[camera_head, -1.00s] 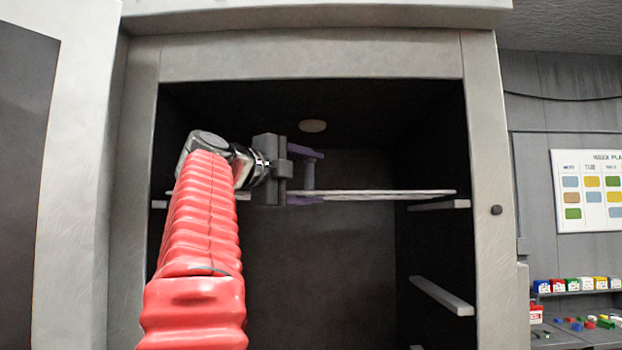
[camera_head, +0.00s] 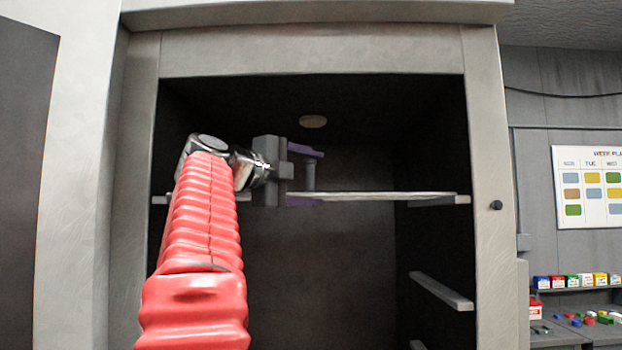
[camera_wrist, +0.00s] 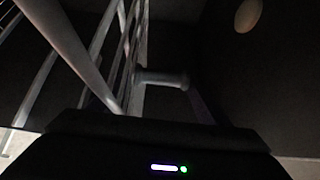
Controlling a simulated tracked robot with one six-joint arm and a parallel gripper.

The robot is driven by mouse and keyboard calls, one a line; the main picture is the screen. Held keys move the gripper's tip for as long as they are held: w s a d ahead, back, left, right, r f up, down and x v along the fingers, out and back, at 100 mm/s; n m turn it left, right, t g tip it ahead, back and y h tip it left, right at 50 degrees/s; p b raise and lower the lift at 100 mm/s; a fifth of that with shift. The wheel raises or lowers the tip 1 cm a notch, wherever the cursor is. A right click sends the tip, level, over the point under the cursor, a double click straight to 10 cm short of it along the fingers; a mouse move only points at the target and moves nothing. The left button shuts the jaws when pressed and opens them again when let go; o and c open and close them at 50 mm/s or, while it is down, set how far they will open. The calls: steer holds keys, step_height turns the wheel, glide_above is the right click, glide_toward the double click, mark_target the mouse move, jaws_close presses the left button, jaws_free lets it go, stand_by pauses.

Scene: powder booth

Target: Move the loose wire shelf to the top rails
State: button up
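The wire shelf (camera_head: 385,195) lies about level in the upper part of the booth, its right end at the top right rail (camera_head: 445,201). Its left part is hidden behind my gripper and arm. A grey post with a flared head (camera_head: 310,178) stands up from the shelf. My gripper (camera_head: 303,176) has one purple finger above the post and one at shelf height. A small gap shows between the upper finger and the post's head, so it looks open. The wrist view shows shelf wires (camera_wrist: 88,70) at left and the post (camera_wrist: 160,79).
A lower right rail (camera_head: 441,291) is empty. The top left rail (camera_head: 160,200) shows only partly. The booth's side frames (camera_head: 482,170) border the opening. A round pale fitting (camera_head: 313,121) is at the back. The space below the shelf is clear.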

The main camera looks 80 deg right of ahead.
steer(key=o, duration=0.4)
steer(key=shift+f, duration=0.1)
steer(key=v, duration=1.3)
steer(key=shift+w+a, duration=0.2)
steer(key=shift+a, duration=0.15)
steer(key=shift+s, duration=0.15)
stand_by(0.5)
